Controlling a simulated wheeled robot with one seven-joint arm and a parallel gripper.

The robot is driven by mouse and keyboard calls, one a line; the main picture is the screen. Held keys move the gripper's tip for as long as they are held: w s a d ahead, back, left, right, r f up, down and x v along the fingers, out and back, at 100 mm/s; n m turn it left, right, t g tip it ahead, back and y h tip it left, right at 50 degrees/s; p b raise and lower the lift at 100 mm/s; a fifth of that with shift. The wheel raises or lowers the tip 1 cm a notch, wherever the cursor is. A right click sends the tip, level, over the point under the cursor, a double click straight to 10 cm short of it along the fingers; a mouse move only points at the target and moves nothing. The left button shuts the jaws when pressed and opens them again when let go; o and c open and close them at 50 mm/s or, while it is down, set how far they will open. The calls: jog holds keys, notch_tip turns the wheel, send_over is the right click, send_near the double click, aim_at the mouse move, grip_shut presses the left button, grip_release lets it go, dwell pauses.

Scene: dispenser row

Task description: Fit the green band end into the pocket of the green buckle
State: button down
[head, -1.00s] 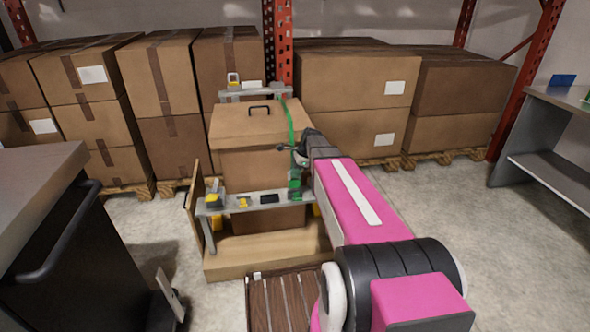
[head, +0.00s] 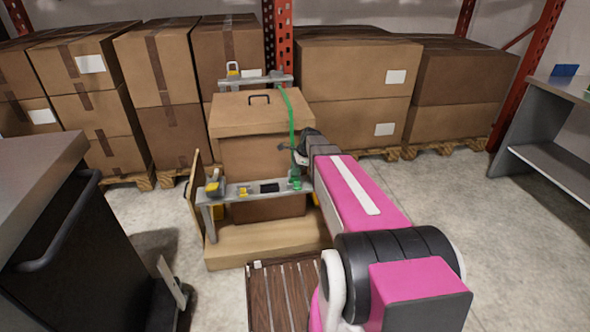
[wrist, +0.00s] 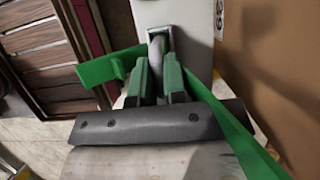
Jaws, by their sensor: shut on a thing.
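The green band (head: 291,112) runs from the back rail over the box lid and down its front right to my gripper (head: 298,160). The band trails away to the lower right. The green buckle (head: 295,184) sits at the right end of the front rail, just below my gripper. Its pocket cannot be made out. I cannot tell whether the band end touches the buckle.
The lidded cardboard box (head: 262,160) stands behind the front rail (head: 232,193), which also carries a yellow buckle (head: 212,190). A dark cart (head: 75,235) is at the left, a slatted wooden platform (head: 283,295) in front. Stacked boxes (head: 355,85) fill the back.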

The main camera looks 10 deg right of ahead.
dwell(0.4)
jog(key=c, duration=1.1)
grip_release()
jog(key=shift+r, duration=0.1)
jog(key=v, duration=1)
jog(key=shift+r, duration=0.3)
jog(key=shift+d, duration=0.15)
jog(key=s+a+f+n+h, duration=0.2)
jog(key=s+f+n, duration=0.1)
jog(key=s+n, duration=0.6)
jog(key=s+a+f+n+h, duration=0.2)
jog(key=s+f+n, duration=0.2)
jog(key=s+n, duration=0.5)
jog(key=s, duration=0.3)
jog(key=shift+s+a+f+h, duration=0.15)
jog(key=shift+s+a+h, duration=0.05)
jog(key=shift+a+h, duration=0.1)
